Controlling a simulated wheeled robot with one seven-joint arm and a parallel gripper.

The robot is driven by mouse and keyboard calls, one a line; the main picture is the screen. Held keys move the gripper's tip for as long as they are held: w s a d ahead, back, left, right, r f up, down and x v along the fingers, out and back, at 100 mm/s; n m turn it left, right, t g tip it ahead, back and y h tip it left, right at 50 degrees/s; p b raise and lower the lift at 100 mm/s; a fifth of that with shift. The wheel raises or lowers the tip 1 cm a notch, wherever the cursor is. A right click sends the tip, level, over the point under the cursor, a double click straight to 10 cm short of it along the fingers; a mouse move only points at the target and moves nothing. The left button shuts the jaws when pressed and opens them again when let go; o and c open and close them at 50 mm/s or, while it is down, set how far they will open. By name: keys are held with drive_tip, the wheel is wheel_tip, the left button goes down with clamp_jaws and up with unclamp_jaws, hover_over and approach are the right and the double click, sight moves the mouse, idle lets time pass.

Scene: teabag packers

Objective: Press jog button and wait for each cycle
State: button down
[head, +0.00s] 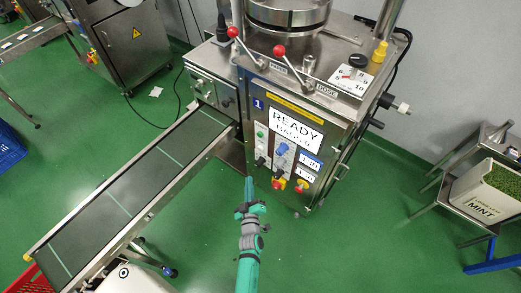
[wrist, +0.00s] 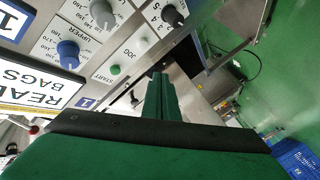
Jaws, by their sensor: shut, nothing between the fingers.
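The machine's control panel (head: 292,150) stands ahead, and its display (head: 297,124) reads READY with a bags line below; the count is too small to read. In the wrist view the JOG label (wrist: 126,54) sits on a pale strip, with a small pale button (wrist: 143,41) beside it. A green START button (wrist: 115,69) is on the same strip. My gripper (head: 247,182) is below and left of the panel in the head view. Its green fingers (wrist: 160,78) are shut and empty, their tips near the strip's edge and seemingly apart from the buttons.
Red-yellow switches (head: 279,183) are low on the panel. A conveyor (head: 130,195) runs to the lower left. A MINT bin (head: 483,211) stands right. Green floor is clear between.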

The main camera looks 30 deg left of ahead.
sight(260, 148)
drive_tip(key=w+a+n+g+y, duration=0.1)
drive_tip(key=w+a+n, duration=0.1)
drive_tip(key=a, duration=0.3)
drive_tip(key=shift+w+a+n, duration=0.35)
drive_tip(key=shift+w+n, duration=0.05)
drive_tip(key=shift+w, duration=0.3)
drive_tip(key=shift+f, duration=0.1)
drive_tip(key=w, duration=0.9)
drive_tip(key=shift+d, duration=0.3)
drive_tip(key=shift+s, duration=0.1)
drive_tip(key=shift+d, duration=0.2)
idle(0.4)
drive_tip(key=shift+a, duration=0.2)
